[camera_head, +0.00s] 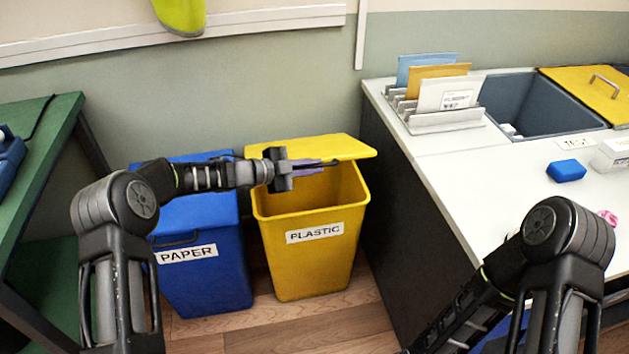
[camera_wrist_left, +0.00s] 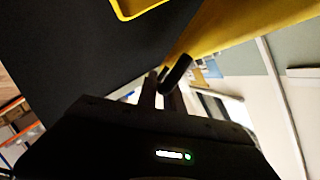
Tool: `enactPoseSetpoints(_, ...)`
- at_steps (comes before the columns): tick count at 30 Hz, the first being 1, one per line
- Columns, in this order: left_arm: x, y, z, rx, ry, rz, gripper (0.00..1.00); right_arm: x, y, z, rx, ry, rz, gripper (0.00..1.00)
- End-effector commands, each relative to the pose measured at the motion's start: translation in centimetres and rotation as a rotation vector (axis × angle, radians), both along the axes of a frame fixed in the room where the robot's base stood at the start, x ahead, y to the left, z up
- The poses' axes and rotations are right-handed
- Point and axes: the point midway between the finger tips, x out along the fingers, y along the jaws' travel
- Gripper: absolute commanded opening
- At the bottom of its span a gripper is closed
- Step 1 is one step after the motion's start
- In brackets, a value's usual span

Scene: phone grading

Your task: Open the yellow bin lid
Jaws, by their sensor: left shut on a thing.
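The yellow bin (camera_head: 300,220), labelled PLASTIC, stands on the floor against the wall. Its yellow lid (camera_head: 345,147) is raised at the back, and the dark inside of the bin shows below it. My left gripper (camera_head: 318,165) reaches in from the left, over the bin mouth and just under the lid. In the left wrist view, its fingers (camera_wrist_left: 165,95) are closed on a dark handle bar (camera_wrist_left: 178,73) close to the yellow lid (camera_wrist_left: 240,32). The head view does not show the grasp clearly. My right arm shows at the lower right, but its gripper is out of the picture.
A blue bin (camera_head: 205,260) labelled PAPER stands just left, under my left forearm. A white-topped counter (camera_head: 440,180) stands to the right, close to the yellow bin. A green table (camera_head: 30,190) is at the far left. Wooden floor (camera_head: 290,325) lies in front.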

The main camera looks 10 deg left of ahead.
Motion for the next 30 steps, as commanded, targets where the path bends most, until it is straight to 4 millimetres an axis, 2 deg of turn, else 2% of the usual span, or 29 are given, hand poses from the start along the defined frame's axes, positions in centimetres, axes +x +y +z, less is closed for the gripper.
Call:
enactPoseSetpoints(1, 0.6, 0.1, 1.7, 0.001, -0.004, 0.001, 0.00, 0.0, 0.0, 1.2, 0.000, 0.000, 0.000, 0.36)
enactPoseSetpoints(7, 2.3, 0.7, 4.3, 0.000, -0.002, 0.001, 0.00, 0.0, 0.0, 2.5, 0.000, 0.001, -0.002, 0.36)
enactPoseSetpoints(12, 2.9, 0.9, 5.0, -0.002, 0.000, 0.003, 0.00, 0.0, 0.0, 2.9, 0.001, 0.001, -0.002, 0.36)
enactPoseSetpoints(23, 3.0, 1.0, 5.0, -0.002, 0.001, 0.004, 0.00, 0.0, 0.0, 2.8, 0.001, 0.001, -0.002, 0.36)
enactPoseSetpoints(24, 3.0, 1.0, 5.0, -0.002, 0.001, 0.004, 0.14, 0.0, 0.0, 2.8, 0.001, 0.001, -0.002, 0.36)
enactPoseSetpoints(30, 3.0, 1.0, 5.0, -0.001, 0.001, 0.003, 0.30, 0.0, 0.0, 2.8, 0.001, 0.001, -0.002, 0.36)
